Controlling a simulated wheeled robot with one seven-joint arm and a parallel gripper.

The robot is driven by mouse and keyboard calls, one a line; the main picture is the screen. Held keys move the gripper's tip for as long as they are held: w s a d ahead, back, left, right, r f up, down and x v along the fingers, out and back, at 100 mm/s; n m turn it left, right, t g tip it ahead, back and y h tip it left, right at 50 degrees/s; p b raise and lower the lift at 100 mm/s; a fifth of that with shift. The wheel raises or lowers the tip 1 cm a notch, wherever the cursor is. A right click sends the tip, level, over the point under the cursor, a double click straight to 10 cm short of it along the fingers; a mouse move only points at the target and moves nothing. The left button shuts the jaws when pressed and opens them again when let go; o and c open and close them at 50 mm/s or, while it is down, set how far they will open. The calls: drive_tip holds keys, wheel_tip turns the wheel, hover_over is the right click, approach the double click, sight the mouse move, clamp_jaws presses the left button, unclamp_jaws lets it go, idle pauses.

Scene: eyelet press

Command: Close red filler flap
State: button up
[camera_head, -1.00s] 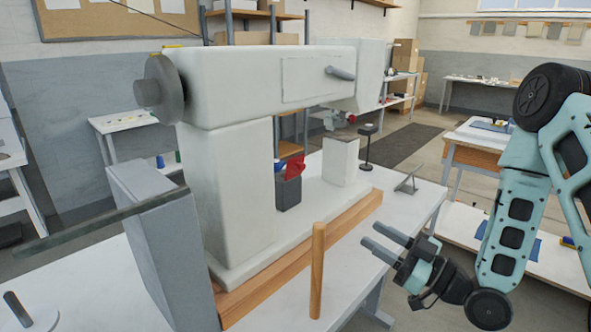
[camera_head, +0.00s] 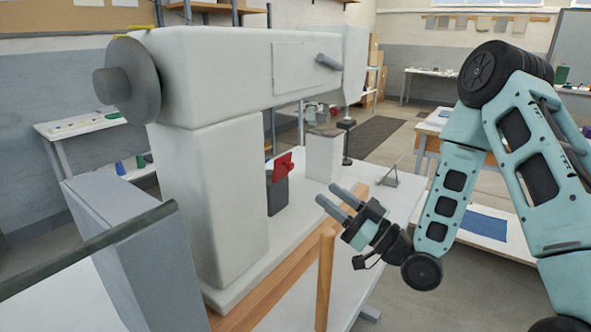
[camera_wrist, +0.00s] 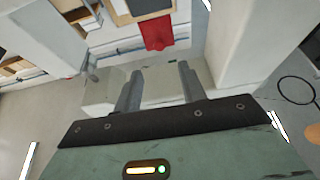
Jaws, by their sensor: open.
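The red filler flap (camera_head: 283,166) stands up, tilted, at the top of a small dark box (camera_head: 278,194) on the white base of the eyelet press, beside its column. In the wrist view the red flap (camera_wrist: 156,33) shows beyond the fingertips, near the top. My gripper (camera_head: 333,198) is open and empty. It is to the right of the flap and the dark box, apart from both, with its fingers pointing toward them. In the wrist view the two fingers (camera_wrist: 158,75) are spread with nothing between them.
The white press column (camera_head: 215,200) stands left of the box and a white post (camera_head: 323,155) stands to its right. The press arm (camera_head: 235,70) runs overhead. An upright wooden handle (camera_head: 325,280) stands in front, close to my gripper.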

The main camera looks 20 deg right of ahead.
sight(292, 167)
drive_tip(key=p+x, duration=0.2)
drive_tip(key=x, duration=0.8)
drive_tip(key=shift+w+a+r, duration=0.1)
drive_tip(key=shift+w+a, duration=0.05)
clamp_jaws()
